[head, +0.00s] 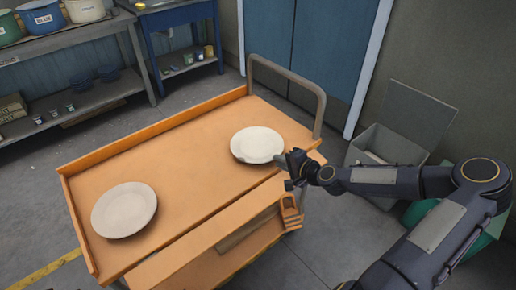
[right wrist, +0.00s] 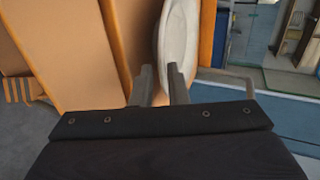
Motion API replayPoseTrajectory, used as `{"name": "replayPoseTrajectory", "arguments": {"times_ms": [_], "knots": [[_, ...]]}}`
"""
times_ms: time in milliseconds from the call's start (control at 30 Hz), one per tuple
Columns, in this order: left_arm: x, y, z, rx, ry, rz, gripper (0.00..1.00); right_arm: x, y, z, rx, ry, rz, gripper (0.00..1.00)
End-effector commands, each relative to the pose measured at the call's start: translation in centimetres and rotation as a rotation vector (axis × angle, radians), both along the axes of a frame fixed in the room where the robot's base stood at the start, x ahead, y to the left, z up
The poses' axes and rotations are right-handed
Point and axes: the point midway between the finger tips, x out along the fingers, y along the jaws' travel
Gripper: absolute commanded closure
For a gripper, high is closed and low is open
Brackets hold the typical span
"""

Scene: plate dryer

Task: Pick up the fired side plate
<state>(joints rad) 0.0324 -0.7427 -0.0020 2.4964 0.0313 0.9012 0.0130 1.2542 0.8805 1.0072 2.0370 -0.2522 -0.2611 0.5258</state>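Two pale round plates lie on the orange cart (head: 180,165). One plate (head: 124,210) is at the front left; the other plate (head: 257,144) is at the back right. I cannot tell by look which is the fired side plate. My right gripper (head: 288,160) is at the right rim of the back-right plate. In the right wrist view, that plate (right wrist: 178,35) shows steeply foreshortened beyond the fingertips (right wrist: 161,82). The fingers stand apart, with the near rim at or between their tips; contact is unclear. My left gripper is out of view.
The cart has raised edges and a grey handle (head: 318,100) at its back right. A grey bin with an open lid (head: 385,146) stands right of the cart. Shelves with pots (head: 85,10) are at the back left. The cart top between the plates is clear.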

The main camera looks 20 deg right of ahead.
Motion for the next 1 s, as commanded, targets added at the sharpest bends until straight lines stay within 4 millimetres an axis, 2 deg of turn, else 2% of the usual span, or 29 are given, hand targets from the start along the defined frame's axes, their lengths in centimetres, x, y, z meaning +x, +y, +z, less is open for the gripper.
{"name": "replayPoseTrajectory", "arguments": {"times_ms": [200, 300, 533, 567, 667, 1000], "knots": [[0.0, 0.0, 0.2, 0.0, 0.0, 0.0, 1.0, 2.9, 1.3, -1.2, 0.002, -0.001, 0.003, 0.86], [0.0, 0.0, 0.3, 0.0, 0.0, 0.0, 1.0, 3.6, 1.5, -1.6, 0.001, 0.001, 0.003, 0.86], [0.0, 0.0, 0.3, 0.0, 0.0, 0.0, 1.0, 3.7, 1.5, -1.7, -0.001, 0.001, 0.001, 0.86], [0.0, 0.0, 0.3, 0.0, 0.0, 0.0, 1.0, 3.7, 1.5, -1.7, -0.001, 0.001, 0.001, 0.88], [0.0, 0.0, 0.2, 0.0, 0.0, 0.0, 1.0, 3.7, 1.5, -1.7, 0.0, 0.001, 0.002, 1.0], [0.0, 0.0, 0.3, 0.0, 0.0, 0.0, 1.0, 3.7, 1.5, -1.6, -0.001, 0.0, 0.003, 1.0]]}}
